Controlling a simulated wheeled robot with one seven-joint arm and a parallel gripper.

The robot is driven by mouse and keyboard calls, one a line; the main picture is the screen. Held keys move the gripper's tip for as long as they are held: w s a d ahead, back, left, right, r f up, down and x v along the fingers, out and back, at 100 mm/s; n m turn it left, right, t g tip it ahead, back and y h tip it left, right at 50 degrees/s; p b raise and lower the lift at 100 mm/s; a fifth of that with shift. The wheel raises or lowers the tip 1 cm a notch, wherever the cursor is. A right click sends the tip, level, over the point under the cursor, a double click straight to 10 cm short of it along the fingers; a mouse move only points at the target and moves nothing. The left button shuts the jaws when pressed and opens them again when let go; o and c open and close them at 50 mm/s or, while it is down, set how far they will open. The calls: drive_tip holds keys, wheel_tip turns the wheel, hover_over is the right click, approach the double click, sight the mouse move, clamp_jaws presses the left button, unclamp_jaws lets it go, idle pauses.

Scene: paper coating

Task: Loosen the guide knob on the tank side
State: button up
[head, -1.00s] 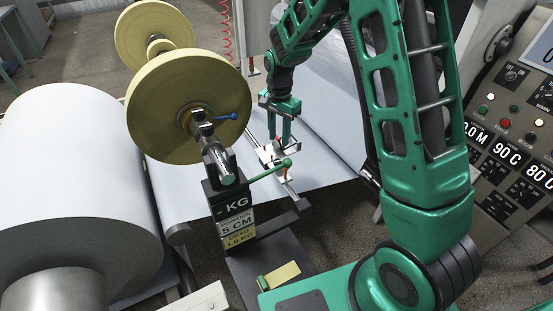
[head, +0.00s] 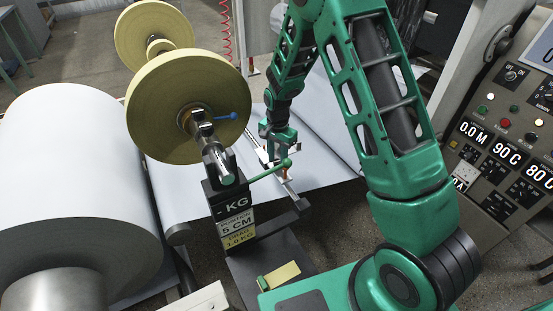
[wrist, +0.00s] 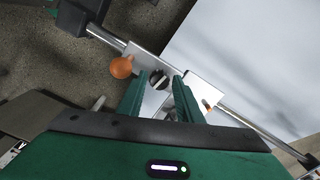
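A guide with white metal blocks (wrist: 145,56) sits on a steel rail (wrist: 240,115) over the white paper's edge. One orange knob (wrist: 121,67) stands out on the left in the wrist view. I cannot tell for certain which is on the tank side. A dark round part with a pale bar (wrist: 159,78) lies between my fingertips in the picture. My gripper (wrist: 161,84) is open and points down at the guide. In the head view my gripper (head: 272,152) is just above the rail, and contact is not clear.
A large white paper roll (head: 75,180) is at far left. A control panel (head: 510,130) is at right. Paper web (head: 320,165) spreads behind.

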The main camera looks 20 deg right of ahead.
drive_tip(key=c, duration=0.8)
drive_tip(key=shift+o, duration=0.2)
drive_tip(key=shift+n, duration=0.3)
drive_tip(key=n, duration=0.3)
drive_tip(key=shift+n, duration=0.3)
drive_tip(key=n, duration=0.4)
drive_tip(key=shift+n, duration=0.3)
drive_tip(key=n, duration=0.4)
drive_tip(key=shift+w+n, duration=0.1)
drive_tip(key=shift+n, duration=2.4)
